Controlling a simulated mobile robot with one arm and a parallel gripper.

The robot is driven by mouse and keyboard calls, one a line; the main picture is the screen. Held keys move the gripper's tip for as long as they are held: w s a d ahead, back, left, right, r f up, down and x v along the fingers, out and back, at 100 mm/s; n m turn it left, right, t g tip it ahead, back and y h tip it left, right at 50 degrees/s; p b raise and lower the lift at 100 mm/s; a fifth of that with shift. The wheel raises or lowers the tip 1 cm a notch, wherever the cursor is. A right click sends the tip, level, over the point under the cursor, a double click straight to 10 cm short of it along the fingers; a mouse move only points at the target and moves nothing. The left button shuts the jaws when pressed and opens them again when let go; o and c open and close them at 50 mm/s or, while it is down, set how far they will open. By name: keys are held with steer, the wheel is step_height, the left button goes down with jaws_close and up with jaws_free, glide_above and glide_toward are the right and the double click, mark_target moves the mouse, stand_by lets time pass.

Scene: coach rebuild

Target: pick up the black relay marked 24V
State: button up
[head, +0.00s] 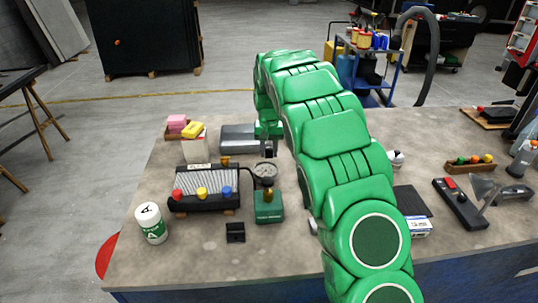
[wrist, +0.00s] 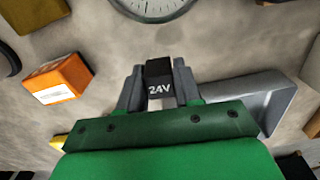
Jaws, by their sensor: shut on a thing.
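My gripper (wrist: 160,82) is shut on the black relay marked 24V (wrist: 159,88). The relay sits between the two grey fingers, and its white marking faces the wrist camera. In the head view my gripper (head: 268,150) is beside the grey metal tray (head: 238,138), behind the round gauge (head: 265,170). The relay is hard to make out there. I cannot tell whether it touches the table. Another small black block (head: 235,232) stands near the table's front; its marking is not readable.
A black device with red, yellow and blue knobs (head: 204,190) and a green box (head: 269,206) stand in front of my gripper. An orange box (wrist: 57,80) shows in the wrist view.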

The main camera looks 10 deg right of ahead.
steer(key=shift+s+r, duration=0.55)
steer(key=shift+r, duration=0.1)
steer(key=s+d+r, duration=0.1)
steer(key=s+r, duration=0.7)
steer(key=s, duration=0.4)
steer(key=shift+s+d, duration=0.15)
steer(key=shift+s, duration=0.05)
